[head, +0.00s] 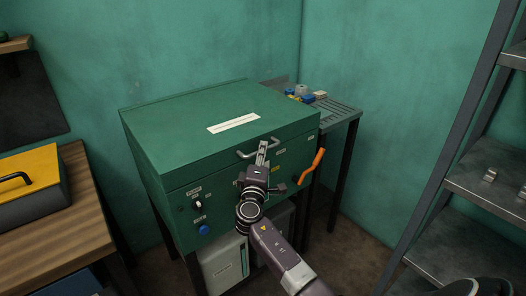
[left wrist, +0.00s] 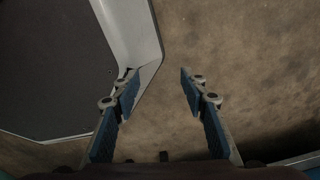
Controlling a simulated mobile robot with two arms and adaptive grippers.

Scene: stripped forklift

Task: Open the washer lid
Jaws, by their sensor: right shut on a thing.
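The green washer (head: 190,215) stands against the teal wall in the head view. Its lid (head: 175,125), with a white label strip on top, lies flat and looks closed. A metal bar handle (head: 243,155) sits at the lid's front edge. My right gripper (head: 261,150) is shut on the middle of this handle, reaching in from below. The gripper hides the handle's middle and part of the front panel. My left gripper (left wrist: 158,85) shows only in the left wrist view, open and empty above the brown floor.
An orange lever (head: 312,167) sticks out at the washer's right front. A slatted side table (head: 343,112) with small parts stands behind right. A wooden bench (head: 85,205) with a yellow-lidded case (head: 30,168) is at left. Metal shelving (head: 470,185) is at right. The wall above the lid is clear.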

